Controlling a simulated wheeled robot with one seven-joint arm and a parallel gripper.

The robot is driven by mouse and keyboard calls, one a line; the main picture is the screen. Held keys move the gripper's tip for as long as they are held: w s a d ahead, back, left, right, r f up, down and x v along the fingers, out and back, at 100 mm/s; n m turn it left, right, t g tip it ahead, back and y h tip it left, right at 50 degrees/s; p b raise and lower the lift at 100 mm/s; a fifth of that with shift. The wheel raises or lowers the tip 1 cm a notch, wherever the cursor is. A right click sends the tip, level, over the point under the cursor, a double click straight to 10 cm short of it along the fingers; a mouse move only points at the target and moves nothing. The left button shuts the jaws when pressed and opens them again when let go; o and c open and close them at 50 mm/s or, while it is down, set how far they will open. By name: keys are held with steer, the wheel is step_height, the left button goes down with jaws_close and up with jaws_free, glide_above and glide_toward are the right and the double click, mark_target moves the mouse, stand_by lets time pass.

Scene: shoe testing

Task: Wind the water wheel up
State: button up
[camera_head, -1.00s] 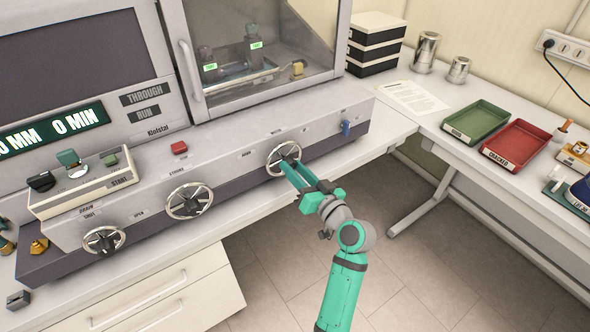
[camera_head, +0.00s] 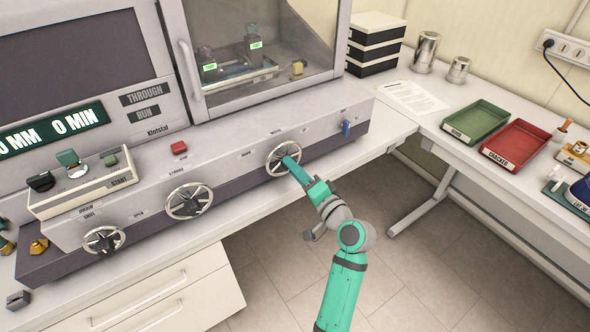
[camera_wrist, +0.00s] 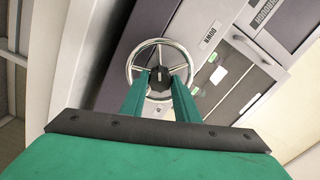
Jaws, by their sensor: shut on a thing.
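The water wheel is the rightmost metal handwheel (camera_head: 272,168) on the front of the grey machine, with a round rim, spokes and a dark hub. It also shows in the wrist view (camera_wrist: 132,63). My gripper (camera_head: 291,161) reaches it from the front right. In the wrist view my gripper's two green fingers (camera_wrist: 160,82) lie at the hub, one on each side, inside the rim. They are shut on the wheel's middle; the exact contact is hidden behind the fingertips. Behind the glass, two dark shoe-like pieces with green tags stand by a tray (camera_head: 248,75).
Two more handwheels sit to the left, a middle one (camera_head: 188,202) and a lower-left one (camera_head: 103,241). Green (camera_head: 476,122) and red (camera_head: 516,143) trays lie on the right bench. Floor in front is clear.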

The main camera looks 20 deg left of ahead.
steer(key=shift+m, duration=0.3)
steer(key=o, duration=1)
steer(key=shift+o, duration=0.2)
steer(key=shift+s+d, duration=0.1)
steer(key=v, duration=1)
steer(key=shift+s+d, duration=0.2)
steer(key=shift+s, duration=0.05)
